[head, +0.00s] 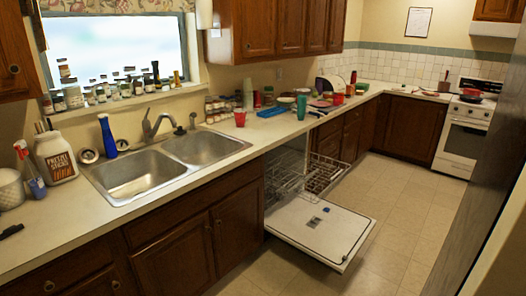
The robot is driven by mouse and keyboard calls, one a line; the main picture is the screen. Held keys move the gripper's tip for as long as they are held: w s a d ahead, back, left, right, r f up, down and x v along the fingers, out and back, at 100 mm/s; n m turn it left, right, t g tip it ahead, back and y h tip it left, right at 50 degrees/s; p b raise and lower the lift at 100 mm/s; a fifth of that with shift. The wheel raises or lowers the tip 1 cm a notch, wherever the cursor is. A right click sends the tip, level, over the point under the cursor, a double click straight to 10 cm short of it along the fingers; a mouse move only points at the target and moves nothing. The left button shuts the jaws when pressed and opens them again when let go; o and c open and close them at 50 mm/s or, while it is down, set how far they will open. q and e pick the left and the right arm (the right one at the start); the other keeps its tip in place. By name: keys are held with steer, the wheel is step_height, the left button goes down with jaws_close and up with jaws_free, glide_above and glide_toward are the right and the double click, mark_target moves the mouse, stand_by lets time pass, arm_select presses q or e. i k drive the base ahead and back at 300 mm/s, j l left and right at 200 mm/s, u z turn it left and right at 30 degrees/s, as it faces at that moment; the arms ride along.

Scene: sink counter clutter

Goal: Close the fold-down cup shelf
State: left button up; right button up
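The dishwasher stands open under the counter, right of the sink. Its white door (318,232) is folded down flat above the floor. A wire rack (287,188) is pulled out over the door, and more rack wire (326,172) shows to its right. The fold-down cup shelf is too small to tell apart from the rack wires, so I cannot tell its position. Neither of my grippers is in view.
The double steel sink (165,165) is left of the dishwasher. A blue bottle (107,136), jars and a red cup (240,118) clutter the counter. The tiled floor (385,220) right of the door is clear. A white stove (466,130) stands far right.

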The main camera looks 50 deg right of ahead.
mark_target(270, 159)
steer(key=i+l+z, duration=0.15)
steer(key=i+z, duration=0.25)
steer(key=i, duration=0.2)
steer(key=i+j+z, duration=0.1)
steer(key=i+z, duration=0.3)
steer(key=i, duration=0.2)
steer(key=i+l, duration=0.3)
steer(key=i+l+u, duration=0.15)
steer(key=i+l, duration=0.15)
steer(key=l, duration=0.25)
steer(key=i+l, duration=0.3)
steer(key=l, duration=0.15)
steer(key=u, duration=0.05)
